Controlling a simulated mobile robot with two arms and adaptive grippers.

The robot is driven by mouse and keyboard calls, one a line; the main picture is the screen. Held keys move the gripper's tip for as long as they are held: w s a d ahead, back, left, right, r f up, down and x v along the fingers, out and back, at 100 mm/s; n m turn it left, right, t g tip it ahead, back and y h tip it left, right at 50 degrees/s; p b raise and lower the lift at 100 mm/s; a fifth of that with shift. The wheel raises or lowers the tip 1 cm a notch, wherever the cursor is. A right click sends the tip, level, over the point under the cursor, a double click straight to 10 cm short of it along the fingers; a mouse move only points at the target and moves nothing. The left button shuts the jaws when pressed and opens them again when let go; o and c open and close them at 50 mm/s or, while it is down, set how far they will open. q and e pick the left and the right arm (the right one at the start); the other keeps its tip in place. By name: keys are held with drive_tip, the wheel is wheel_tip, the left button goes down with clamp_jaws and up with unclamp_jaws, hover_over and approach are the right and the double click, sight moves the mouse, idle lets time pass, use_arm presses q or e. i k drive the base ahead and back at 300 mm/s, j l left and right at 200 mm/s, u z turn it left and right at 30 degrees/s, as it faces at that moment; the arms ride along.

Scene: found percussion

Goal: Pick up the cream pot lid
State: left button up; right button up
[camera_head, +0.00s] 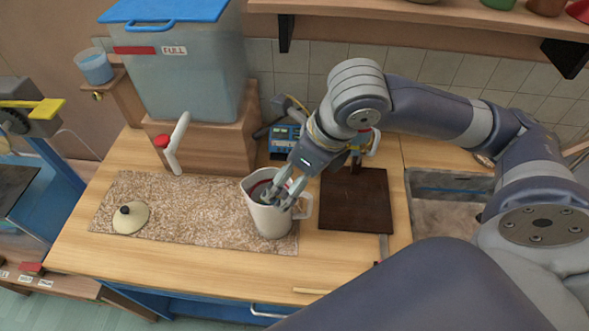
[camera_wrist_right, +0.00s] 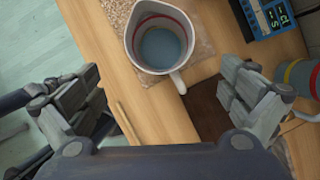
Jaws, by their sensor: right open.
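The cream pot lid (camera_head: 130,217) lies on the left part of a speckled mat on the counter, its dark knob upward. My right gripper (camera_head: 282,192) is over the white measuring jug (camera_head: 272,222), well to the right of the lid. In the right wrist view the fingers (camera_wrist_right: 160,100) are wide apart with nothing between them. The jug (camera_wrist_right: 160,38) shows beyond the fingertips, with grey-blue liquid inside and a red line near its rim. The lid is not in the wrist view. My left gripper is not in view.
The speckled mat (camera_head: 190,195) is bare between lid and jug. A large lidded bin (camera_head: 185,75) stands at the back. A dark board (camera_head: 356,200) and a blue device (camera_head: 284,138) are near the jug.

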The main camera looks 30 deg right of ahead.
sight(131, 217)
drive_tip(key=k+j, duration=0.3)
drive_tip(key=k, duration=0.15)
drive_tip(key=k+j, duration=0.65)
drive_tip(key=k, duration=0.25)
